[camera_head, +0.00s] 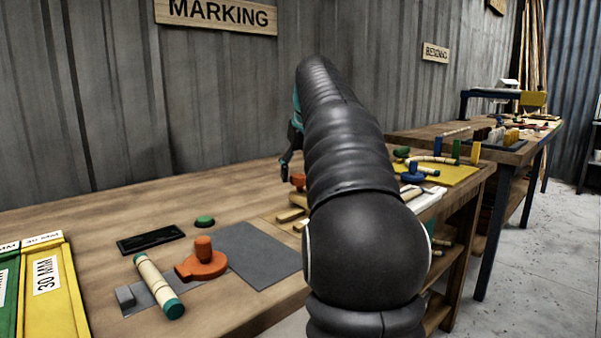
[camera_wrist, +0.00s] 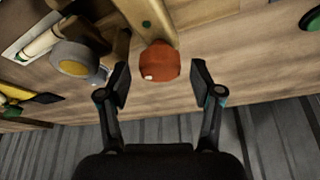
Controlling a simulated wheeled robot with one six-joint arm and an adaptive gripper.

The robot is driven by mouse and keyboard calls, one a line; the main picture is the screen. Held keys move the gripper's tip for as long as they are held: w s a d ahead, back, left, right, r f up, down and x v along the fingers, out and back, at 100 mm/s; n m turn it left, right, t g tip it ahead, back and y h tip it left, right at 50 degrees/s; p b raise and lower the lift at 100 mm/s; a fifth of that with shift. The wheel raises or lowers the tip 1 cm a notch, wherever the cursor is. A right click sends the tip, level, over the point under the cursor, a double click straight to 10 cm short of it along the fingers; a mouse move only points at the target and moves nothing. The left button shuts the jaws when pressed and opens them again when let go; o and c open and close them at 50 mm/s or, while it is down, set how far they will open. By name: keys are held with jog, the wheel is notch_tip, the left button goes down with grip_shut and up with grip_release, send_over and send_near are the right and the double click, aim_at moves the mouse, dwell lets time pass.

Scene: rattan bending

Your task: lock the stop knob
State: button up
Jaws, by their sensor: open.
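An orange-red knob (camera_wrist: 159,62) shows in the wrist view beside a pale wooden bar (camera_wrist: 150,22). My gripper (camera_wrist: 161,84) is open, with one finger to each side of this knob and a visible gap on both sides. In the head view my gripper (camera_head: 286,168) hangs just left of an orange knob (camera_head: 298,180), partly hidden by my arm. A second orange knob (camera_head: 203,258) stands on a fixture at the front left. The frames do not show which knob is the stop knob.
A cream rod with teal ends (camera_head: 158,286) lies by the front-left fixture. A black tray (camera_head: 151,239) and a green button (camera_head: 205,221) are behind it. A grey knob (camera_wrist: 76,62) stands left of my gripper.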

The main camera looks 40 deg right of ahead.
jog(key=shift+f, duration=0.15)
jog(key=c, duration=1.1)
jog(key=shift+c, duration=0.2)
